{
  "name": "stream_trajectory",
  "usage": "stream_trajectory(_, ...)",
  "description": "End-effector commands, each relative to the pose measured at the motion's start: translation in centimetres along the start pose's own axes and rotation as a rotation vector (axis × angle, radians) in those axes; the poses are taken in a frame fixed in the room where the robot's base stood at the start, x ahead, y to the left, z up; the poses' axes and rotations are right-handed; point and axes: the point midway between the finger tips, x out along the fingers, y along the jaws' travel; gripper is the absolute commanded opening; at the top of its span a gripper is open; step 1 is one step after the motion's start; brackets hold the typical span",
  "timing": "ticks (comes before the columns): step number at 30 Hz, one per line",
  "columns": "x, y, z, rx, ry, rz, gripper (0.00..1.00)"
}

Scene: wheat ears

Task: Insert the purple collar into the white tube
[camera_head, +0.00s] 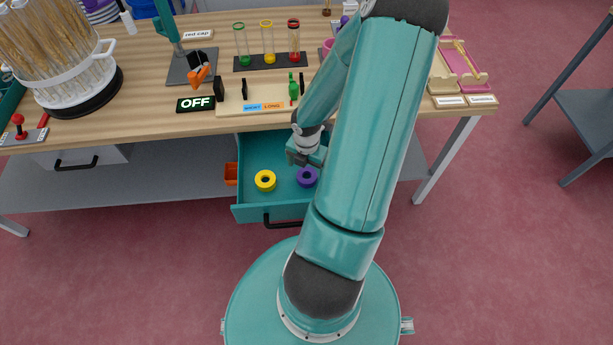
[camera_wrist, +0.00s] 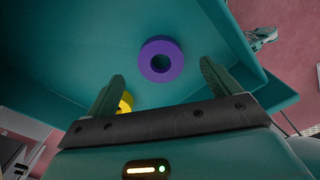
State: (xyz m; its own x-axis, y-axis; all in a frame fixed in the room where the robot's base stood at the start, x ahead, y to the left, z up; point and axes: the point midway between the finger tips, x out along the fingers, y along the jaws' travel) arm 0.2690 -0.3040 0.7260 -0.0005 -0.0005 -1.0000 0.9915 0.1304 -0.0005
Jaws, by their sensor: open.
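The purple collar (camera_head: 307,184) is a thick ring lying flat in the open teal drawer (camera_head: 249,150). The wrist view also shows the purple collar (camera_wrist: 145,58), ahead of and between my gripper's (camera_wrist: 161,83) spread fingers, not held. In the head view my gripper (camera_head: 305,157) is over the drawer, partly hidden by my arm. A white tube-like object (camera_head: 128,22) stands at the back left of the table; I cannot tell whether it is the white tube.
A yellow collar (camera_head: 265,187) lies left of the purple one, close to the left finger in the wrist view (camera_wrist: 126,103). The drawer walls surround both collars. The tabletop above holds a rack of tubes (camera_head: 270,62), an OFF sign (camera_head: 195,103) and a wheat container (camera_head: 80,82).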

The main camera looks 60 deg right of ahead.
Motion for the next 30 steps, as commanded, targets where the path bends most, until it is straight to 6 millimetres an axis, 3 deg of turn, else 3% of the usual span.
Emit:
stream_trajectory(6, 3.1, 0.0, -0.2, -0.003, 0.003, -0.001, 0.89)
stream_trajectory(14, 3.4, 0.0, -0.1, 0.000, 0.000, 0.000, 0.89)
stream_trajectory(21, 3.4, 0.0, -0.1, 0.000, 0.000, 0.000, 0.43)
stream_trajectory(30, 3.4, 0.0, -0.1, 0.000, 0.000, 0.000, 0.41)
